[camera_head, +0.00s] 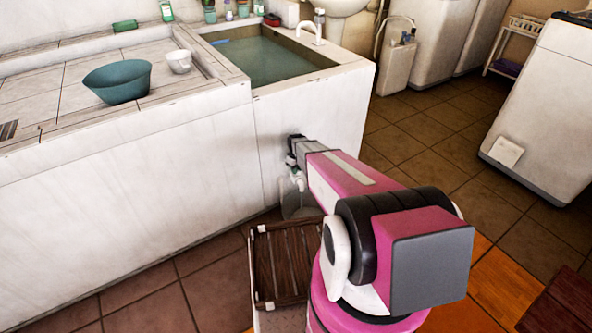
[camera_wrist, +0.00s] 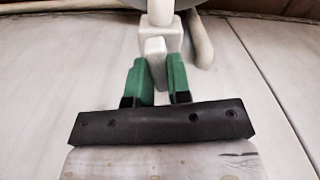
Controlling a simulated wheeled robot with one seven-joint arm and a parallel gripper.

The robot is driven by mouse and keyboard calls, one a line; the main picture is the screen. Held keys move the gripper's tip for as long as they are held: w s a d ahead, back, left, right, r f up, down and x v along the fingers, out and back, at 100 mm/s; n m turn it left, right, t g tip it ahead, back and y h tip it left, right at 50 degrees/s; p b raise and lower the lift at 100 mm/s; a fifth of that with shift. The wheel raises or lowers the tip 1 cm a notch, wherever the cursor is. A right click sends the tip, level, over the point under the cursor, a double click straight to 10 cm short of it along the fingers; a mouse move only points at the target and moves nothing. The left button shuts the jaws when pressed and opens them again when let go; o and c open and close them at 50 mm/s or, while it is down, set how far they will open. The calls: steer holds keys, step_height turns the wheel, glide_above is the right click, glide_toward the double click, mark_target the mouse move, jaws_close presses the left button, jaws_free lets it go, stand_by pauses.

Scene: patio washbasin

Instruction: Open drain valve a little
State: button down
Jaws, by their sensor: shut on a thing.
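The white drain valve (camera_wrist: 172,36) shows at the top of the wrist view, against the pale basin wall. Its light handle (camera_wrist: 155,48) sits between the two green fingers of my gripper (camera_wrist: 157,72), which are closed on it. In the head view, my gripper (camera_head: 293,154) is low at the front wall of the water-filled washbasin (camera_head: 312,115). There, a small white pipe (camera_head: 298,183) shows just below the gripper. My arm and gripper hide most of the valve in that view, and how far it is turned cannot be told.
A translucent bucket (camera_head: 295,203) stands on the floor under the pipe, partly hidden. A dark slatted wooden rack (camera_head: 280,263) is close in front of it. A teal bowl (camera_head: 118,84) and a white cup (camera_head: 179,62) stand on the counter.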

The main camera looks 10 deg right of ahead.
steer(key=shift+n, duration=0.4)
steer(key=c, duration=1.1)
jaws_free()
steer(key=shift+o, duration=0.2)
steer(key=shift+r, duration=0.1)
step_height(320, 180, up, 11)
steer(key=shift+f, duration=0.2)
steer(key=s+r+m, duration=0.3)
steer(key=s+r, duration=0.5)
steer(key=s, duration=0.5)
steer(key=s+r+m, duration=0.4)
steer(key=s+r, duration=0.4)
steer(key=s, duration=0.5)
steer(key=shift+s+r+m, duration=0.2)
steer(key=shift+r+m, duration=0.1)
steer(key=shift+r, duration=0.05)
